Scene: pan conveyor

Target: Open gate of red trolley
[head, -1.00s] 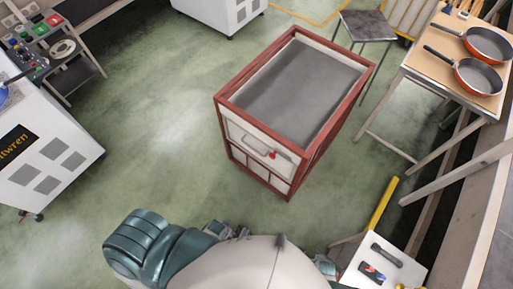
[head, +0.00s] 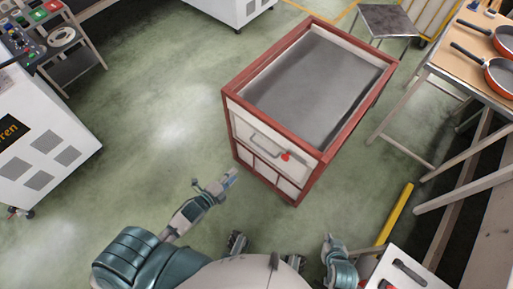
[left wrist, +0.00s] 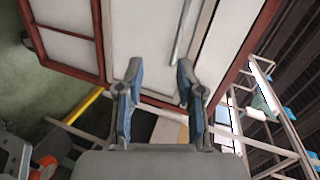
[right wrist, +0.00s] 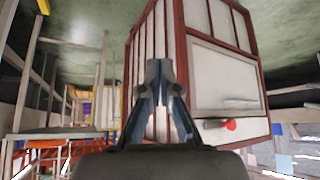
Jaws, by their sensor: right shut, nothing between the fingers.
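The red trolley (head: 326,152) has a red frame, pale panels and a grey top. Its front gate (head: 247,133) carries a grey bar handle (head: 262,142) and a red knob (head: 286,157); the gate looks closed. My left gripper (head: 229,178) is in front of the trolley's lower left front, apart from the handle. In the left wrist view its fingers (left wrist: 160,75) are spread, with nothing between them and the trolley's panels (left wrist: 152,40) beyond. My right gripper (head: 330,241) is low, right of my body. In the right wrist view its fingertips (right wrist: 160,70) meet, empty, with the red knob (right wrist: 230,125) beyond.
A table with orange pans (head: 499,75) stands at the right. A stool (head: 385,20) is behind the trolley. A white cabinet (head: 40,150) is at the left. A yellow bar (head: 396,214) and a white surface (head: 405,270) are at lower right. The floor left of the trolley is clear.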

